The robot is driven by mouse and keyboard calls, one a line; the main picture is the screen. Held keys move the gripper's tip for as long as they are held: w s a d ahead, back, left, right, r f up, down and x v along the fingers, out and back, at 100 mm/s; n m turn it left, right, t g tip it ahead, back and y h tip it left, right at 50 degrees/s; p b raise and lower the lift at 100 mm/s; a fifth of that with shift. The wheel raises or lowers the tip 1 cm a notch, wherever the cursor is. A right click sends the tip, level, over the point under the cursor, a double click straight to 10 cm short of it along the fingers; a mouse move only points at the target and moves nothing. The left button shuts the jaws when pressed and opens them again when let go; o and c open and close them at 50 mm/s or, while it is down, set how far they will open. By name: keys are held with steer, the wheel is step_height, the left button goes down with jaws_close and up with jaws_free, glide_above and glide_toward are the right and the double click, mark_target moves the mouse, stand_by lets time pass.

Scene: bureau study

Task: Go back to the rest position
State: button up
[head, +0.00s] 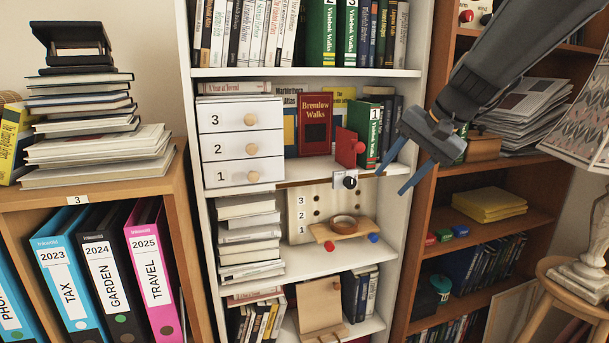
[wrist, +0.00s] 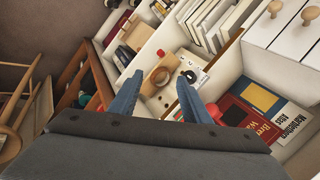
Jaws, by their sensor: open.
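My gripper (head: 402,170) is at the right side of the white bookcase (head: 403,210) in the head view, with its two blue fingers spread and nothing between them. In the wrist view my gripper (wrist: 157,92) points down past the shelf front, its fingers apart. My dark arm comes in from the top right in the head view. Near the fingers are a small white block with a black knob (head: 350,182), a red panel with a knob (head: 347,147) and a green book (head: 369,135). I cannot tell whether the fingers touch anything.
A small white drawer unit (head: 242,142) and a red book (head: 314,124) share the shelf. Below is a numbered board (head: 300,207) with a wooden ring (head: 344,224) on a ledge. A brown bookcase (head: 430,218) stands right, a stool (head: 560,280) farther right. Open space lies before the shelves.

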steer(key=s+a+f+n+g+h, duration=0.1)
steer(key=s+f+n+g+h, duration=0.3)
steer(key=s+f, duration=1.9)
steer(key=s+n, duration=0.1)
steer(key=n, duration=0.2)
steer(key=shift+s+g, duration=0.2)
steer(key=shift+g, duration=0.2)
